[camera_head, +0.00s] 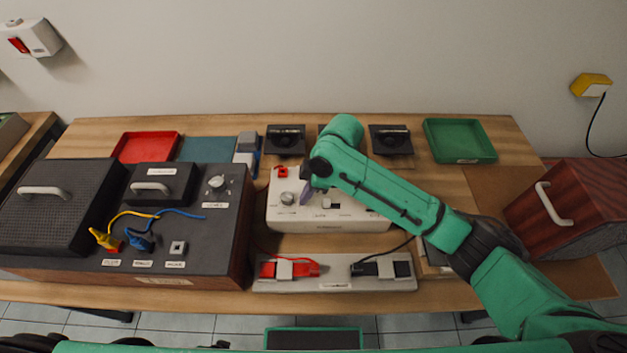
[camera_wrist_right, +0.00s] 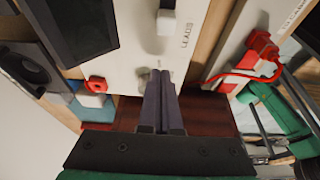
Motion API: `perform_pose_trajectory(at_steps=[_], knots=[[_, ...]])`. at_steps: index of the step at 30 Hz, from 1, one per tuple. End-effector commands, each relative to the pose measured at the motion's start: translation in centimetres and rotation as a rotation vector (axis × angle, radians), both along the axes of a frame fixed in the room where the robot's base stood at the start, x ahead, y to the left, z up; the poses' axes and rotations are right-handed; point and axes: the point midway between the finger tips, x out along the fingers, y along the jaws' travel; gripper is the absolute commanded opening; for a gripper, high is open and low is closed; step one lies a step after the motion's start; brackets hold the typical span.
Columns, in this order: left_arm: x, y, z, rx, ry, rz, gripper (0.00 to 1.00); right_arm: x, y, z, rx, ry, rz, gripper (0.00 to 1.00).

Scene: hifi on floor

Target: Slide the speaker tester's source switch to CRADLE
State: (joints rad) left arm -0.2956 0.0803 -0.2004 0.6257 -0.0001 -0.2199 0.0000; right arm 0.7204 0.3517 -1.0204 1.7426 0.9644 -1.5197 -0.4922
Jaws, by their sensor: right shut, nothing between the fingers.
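The speaker tester (camera_head: 350,218) is a white box in the middle of the table, with a round knob (camera_head: 287,198) and a red part (camera_head: 282,172) at its left. In the right wrist view a white slider cap (camera_wrist_right: 166,20) stands on its panel (camera_wrist_right: 130,60), beside the printed word LEADS. No CRADLE label is legible. My right gripper (camera_head: 305,197) is over the tester's left half, near the round knob. Its fingers (camera_wrist_right: 160,74) are shut and empty, left of the slider cap and apart from it in the head view. My right arm hides part of the tester. My left gripper is out of view.
A tray with red and black clips (camera_head: 337,284) lies in front of the tester. A dark console (camera_head: 215,255) stands close at left, a wooden speaker (camera_head: 580,205) at right. Small speakers (camera_head: 285,140) and a green tray (camera_head: 460,140) are behind.

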Motion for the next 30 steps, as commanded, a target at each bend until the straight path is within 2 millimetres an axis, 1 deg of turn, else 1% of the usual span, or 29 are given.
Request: perform_pose_trajectory(at_steps=[1,2,3,4,6,9,20,23,26,28,30], knots=[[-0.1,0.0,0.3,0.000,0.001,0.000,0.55,-0.1,0.3,-0.9,-0.002,0.005,0.000,0.00],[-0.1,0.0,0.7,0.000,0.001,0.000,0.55,0.0,-0.2,-0.9,-0.004,0.002,-0.003,0.00],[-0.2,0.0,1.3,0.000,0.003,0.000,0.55,0.0,-1.2,-0.6,-0.004,0.001,-0.003,0.00],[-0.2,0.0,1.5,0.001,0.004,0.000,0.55,0.0,-1.7,-0.6,-0.004,0.001,-0.003,0.00],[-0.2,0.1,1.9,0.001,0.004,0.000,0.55,-0.1,-2.7,-0.7,-0.003,0.001,-0.002,0.00],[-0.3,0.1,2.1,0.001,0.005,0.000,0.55,0.0,-3.5,-0.8,-0.002,-0.001,0.000,0.00],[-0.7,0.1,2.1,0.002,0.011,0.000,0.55,0.0,-3.8,-0.9,-0.001,0.000,0.001,0.00],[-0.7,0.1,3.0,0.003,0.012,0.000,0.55,0.0,-4.8,-0.7,-0.002,0.002,-0.003,0.00],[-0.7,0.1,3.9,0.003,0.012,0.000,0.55,-0.1,-6.2,-0.6,-0.003,0.003,-0.003,0.00],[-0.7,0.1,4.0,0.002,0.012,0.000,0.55,-0.1,-6.7,-0.7,-0.001,0.001,-0.001,0.00],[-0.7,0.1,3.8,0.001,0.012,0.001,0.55,0.0,-6.8,-0.9,-0.001,0.000,0.000,0.00]])
